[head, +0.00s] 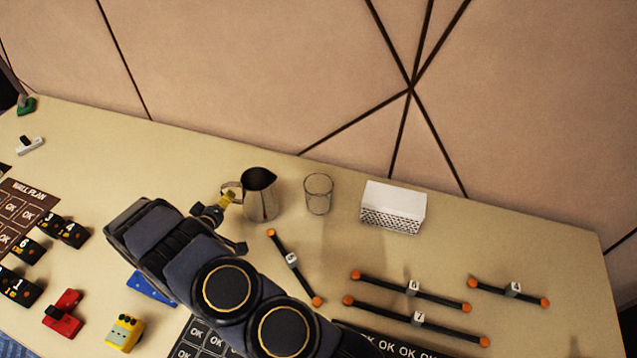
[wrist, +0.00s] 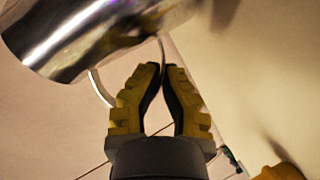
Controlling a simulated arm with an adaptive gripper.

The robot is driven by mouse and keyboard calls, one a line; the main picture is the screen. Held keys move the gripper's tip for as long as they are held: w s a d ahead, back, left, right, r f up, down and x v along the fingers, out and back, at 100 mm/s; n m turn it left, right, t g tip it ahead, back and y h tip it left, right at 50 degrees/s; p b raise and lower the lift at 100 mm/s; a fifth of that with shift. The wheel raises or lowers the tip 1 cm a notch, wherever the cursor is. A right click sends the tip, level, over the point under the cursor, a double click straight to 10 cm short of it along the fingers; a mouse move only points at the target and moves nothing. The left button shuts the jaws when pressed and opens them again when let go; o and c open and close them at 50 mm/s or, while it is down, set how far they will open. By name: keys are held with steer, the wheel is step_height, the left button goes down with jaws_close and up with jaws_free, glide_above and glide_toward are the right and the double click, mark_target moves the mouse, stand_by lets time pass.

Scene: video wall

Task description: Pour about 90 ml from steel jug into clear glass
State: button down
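The steel jug (head: 261,198) stands upright at the back of the table, its dark open mouth facing up. In the wrist view its shiny body (wrist: 85,40) fills the upper left. My gripper (head: 229,197) is at the jug's handle, on its left side. In the wrist view the yellow fingertips (wrist: 164,68) are closed together on the thin handle strip. The clear glass (head: 318,194) stands upright a short way right of the jug and looks empty. I cannot tell whether the jug touches the table.
A white box with a perforated front (head: 393,207) stands right of the glass. Black rods with orange ends (head: 293,262) lie in front. A red block (head: 63,314), a yellow device (head: 125,332) and several numbered black blocks lie at left. The wall rises behind.

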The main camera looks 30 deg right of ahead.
mark_target(239, 184)
steer(key=shift+r, duration=0.2)
steer(key=shift+d+r+m+y, duration=0.3)
steer(key=shift+d+r+y, duration=0.1)
steer(key=shift+r, duration=0.3)
steer(key=shift+s+d+r+m+y+p, duration=0.15)
steer(key=shift+d+r+m+y, duration=0.15)
steer(key=shift+r, duration=0.15)
steer(key=shift+s+d+r+m+y+p, duration=0.1)
steer(key=shift+d+r+m+y+p, duration=0.1)
steer(key=shift+r+m, duration=0.15)
steer(key=shift+s+d+r+m+y, duration=0.15)
steer(key=shift+d+r+m+y, duration=0.15)
steer(key=shift+d+r+m, duration=0.15)
steer(key=shift+s+d+r+m+y, duration=0.15)
steer(key=shift+d+r+m+y, duration=0.15)
steer(key=shift+d+r, duration=0.2)
steer(key=s+d+r+m+t+y, duration=0.1)
steer(key=d+r+m+y, duration=0.2)
steer(key=r, duration=0.3)
steer(key=shift+s+d+r+m+y+b, duration=0.15)
steer(key=shift+d+r+m+y+b, duration=0.2)
steer(key=shift+m+y+b, duration=0.15)
steer(key=shift+d+r, duration=0.1)
steer(key=shift+d, duration=0.05)
steer(key=shift+s+d+r+m+t+y, duration=0.15)
steer(key=shift+d+r+m+t+y, duration=0.15)
steer(key=shift+r+m+t+y, duration=0.15)
